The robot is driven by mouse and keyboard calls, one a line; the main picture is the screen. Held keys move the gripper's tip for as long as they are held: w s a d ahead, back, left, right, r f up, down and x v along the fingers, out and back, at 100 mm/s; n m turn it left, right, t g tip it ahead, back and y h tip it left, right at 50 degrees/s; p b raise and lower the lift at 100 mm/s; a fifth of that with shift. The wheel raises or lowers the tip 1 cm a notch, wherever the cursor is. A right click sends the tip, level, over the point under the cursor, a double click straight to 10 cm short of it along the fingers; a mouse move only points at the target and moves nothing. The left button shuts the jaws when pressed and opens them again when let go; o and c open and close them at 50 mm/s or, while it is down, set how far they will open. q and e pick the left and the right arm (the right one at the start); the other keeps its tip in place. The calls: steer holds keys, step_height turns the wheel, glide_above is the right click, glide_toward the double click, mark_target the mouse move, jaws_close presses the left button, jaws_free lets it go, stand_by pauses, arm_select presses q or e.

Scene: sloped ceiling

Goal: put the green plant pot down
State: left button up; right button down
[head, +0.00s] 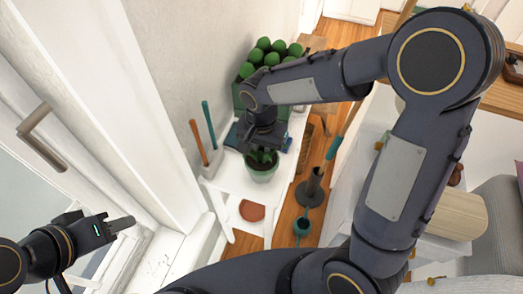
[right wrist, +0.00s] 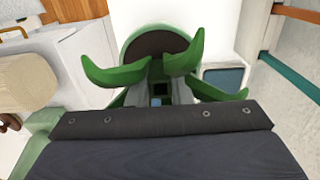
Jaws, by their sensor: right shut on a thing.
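The green plant pot (head: 262,174) holds a small plant with thick green leaves. In the head view it is upright at the white stand (head: 236,187); I cannot tell whether its base touches the top. My right gripper (head: 264,150) reaches down from above and is shut on the pot, partly hiding the plant. The right wrist view shows the pot's green rim (right wrist: 126,48), dark soil and curved leaves, with the gripper covering the lower part. My left gripper (head: 119,226) is far to the left, away from the pot, and its finger gap cannot be made out.
A crate of round green plants (head: 271,52) stands behind the pot. A white holder (head: 212,163) with orange- and teal-handled tools is to its left. A terracotta dish (head: 252,211) lies on the lower shelf. Dark and teal items (head: 303,226) stand on the wooden floor at right.

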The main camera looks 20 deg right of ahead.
steer(key=shift+f, duration=0.3)
steer(key=shift+f, duration=0.1)
steer(key=c, duration=1.8)
jaws_free()
steer(key=shift+f, duration=0.15)
steer(key=o, duration=0.5)
